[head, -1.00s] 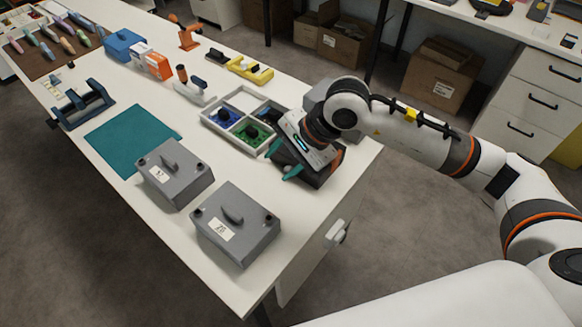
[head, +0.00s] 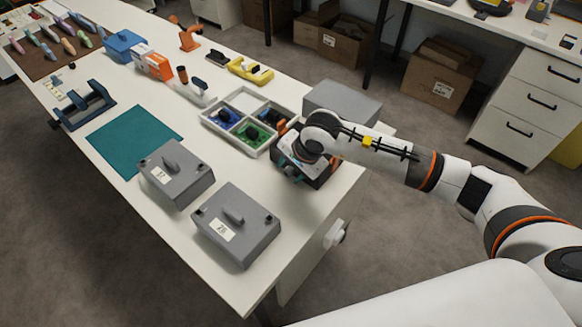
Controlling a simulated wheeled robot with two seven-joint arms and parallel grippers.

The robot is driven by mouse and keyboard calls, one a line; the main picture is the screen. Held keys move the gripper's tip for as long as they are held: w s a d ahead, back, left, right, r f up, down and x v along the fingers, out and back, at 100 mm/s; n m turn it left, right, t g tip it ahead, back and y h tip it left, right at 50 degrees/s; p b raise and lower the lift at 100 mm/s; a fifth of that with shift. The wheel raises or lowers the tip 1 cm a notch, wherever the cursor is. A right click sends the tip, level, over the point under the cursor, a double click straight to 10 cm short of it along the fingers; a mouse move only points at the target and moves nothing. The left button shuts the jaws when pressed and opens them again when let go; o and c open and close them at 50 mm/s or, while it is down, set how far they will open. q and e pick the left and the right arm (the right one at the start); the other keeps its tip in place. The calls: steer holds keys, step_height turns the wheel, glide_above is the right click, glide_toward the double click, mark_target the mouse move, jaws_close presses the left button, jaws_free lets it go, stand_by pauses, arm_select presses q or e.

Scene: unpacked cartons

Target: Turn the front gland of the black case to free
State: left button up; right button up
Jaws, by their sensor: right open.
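My right gripper (head: 288,174) is over the right part of the table, just in front of the divided tray. Its teal fingertips point down and are apart, with nothing seen between them. I cannot make out a black case for certain; dark shapes under my right wrist blend with the gripper body, and no gland shows there. Two grey cases stand nearer the front: one (head: 188,187) with a raised handle and a white label, the other (head: 250,240) with a similar handle and a label that seems to read 20. My left gripper is not in view.
A pale divided tray (head: 206,122) holds black parts on blue and green inserts. A plain grey box (head: 342,99) stands behind my right wrist. A teal mat (head: 130,136) and a dark blue stand (head: 88,107) lie left. The strip right of the nearer grey case is clear.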

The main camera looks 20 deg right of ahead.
steer(key=shift+f, duration=0.15)
steer(key=shift+c, duration=0.3)
jaws_close()
steer(key=shift+w+a, duration=0.1)
steer(key=g+h, duration=0.1)
steer(key=g+b, duration=0.1)
steer(key=shift+w+a+g+h, duration=0.15)
steer(key=shift+w+g+h, duration=0.15)
steer(key=shift+h, duration=0.1)
steer(key=shift+w+a+g+h+b, duration=0.1)
steer(key=shift+g+h+b, duration=0.4)
steer(key=shift+g+b, duration=0.3)
steer(key=shift+w+a+g+h+b, duration=0.1)
steer(key=shift+g+h+b, duration=0.4)
steer(key=shift+g+b, duration=0.3)
